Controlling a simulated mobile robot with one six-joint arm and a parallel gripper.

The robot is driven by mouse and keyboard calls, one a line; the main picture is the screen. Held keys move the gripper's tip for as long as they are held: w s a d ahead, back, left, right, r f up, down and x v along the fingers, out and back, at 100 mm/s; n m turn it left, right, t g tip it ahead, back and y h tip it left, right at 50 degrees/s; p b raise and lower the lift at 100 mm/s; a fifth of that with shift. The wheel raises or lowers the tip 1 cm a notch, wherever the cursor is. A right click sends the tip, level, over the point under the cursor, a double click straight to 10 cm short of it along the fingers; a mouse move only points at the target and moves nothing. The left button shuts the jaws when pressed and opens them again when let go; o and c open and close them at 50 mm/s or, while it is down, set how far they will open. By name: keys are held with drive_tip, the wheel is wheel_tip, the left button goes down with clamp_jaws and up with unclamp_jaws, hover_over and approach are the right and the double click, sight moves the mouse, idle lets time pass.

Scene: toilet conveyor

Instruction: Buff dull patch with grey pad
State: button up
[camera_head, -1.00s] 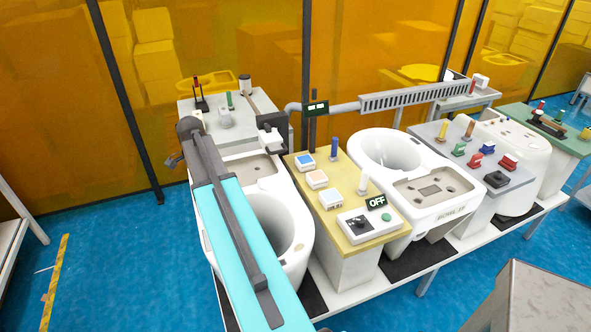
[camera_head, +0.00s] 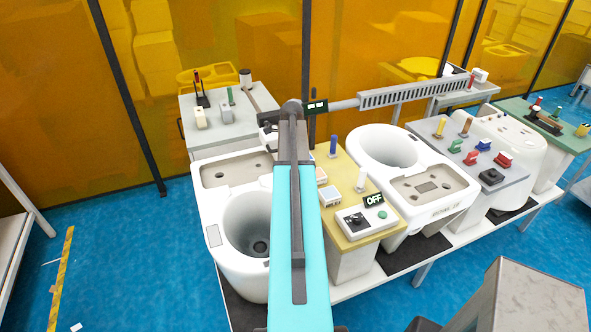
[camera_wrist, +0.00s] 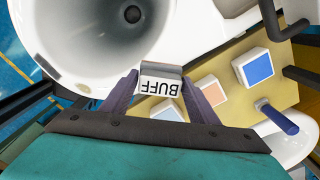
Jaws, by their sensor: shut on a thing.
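My gripper (camera_wrist: 160,82) is shut on a block labelled BUFF with a grey pad (camera_wrist: 162,70), whose label reads upside down in the wrist view. It is over the rim area between the left toilet bowl and the yellow bench. The left toilet (camera_head: 207,200) is white, with its bowl opening at upper left in the wrist view (camera_wrist: 60,75). A grey rectangular mark (camera_head: 213,236) shows on its left rim; I cannot tell if it is the dull patch. A small grey mark (camera_wrist: 83,88) shows on the near rim in the wrist view. My arm hides the gripper in the head view.
The yellow bench (camera_head: 338,231) holds pads, a blue peg (camera_head: 333,146), a white peg (camera_head: 360,180) and a control box (camera_head: 367,221) with an OFF sign (camera_head: 374,199). A second toilet (camera_head: 450,193) stands to its right. A grey table (camera_head: 237,131) stands behind left.

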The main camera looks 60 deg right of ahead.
drive_tip(key=shift+s+d+m, duration=0.3)
drive_tip(key=shift+s+d, duration=0.05)
drive_tip(key=shift+s, duration=0.05)
drive_tip(key=shift+f+b, duration=1.65)
drive_tip(key=shift+f, duration=1.3)
drive_tip(key=shift+f+b, duration=0.3)
drive_tip(key=shift+f, duration=0.35)
drive_tip(key=shift+a, duration=0.1)
drive_tip(key=shift+s+a+r, duration=0.1)
drive_tip(key=shift+s+a, duration=0.4)
drive_tip(key=shift+s, duration=0.2)
drive_tip(key=shift+s+a, duration=0.45)
drive_tip(key=shift+s, duration=0.2)
drive_tip(key=shift+s+a, duration=0.1)
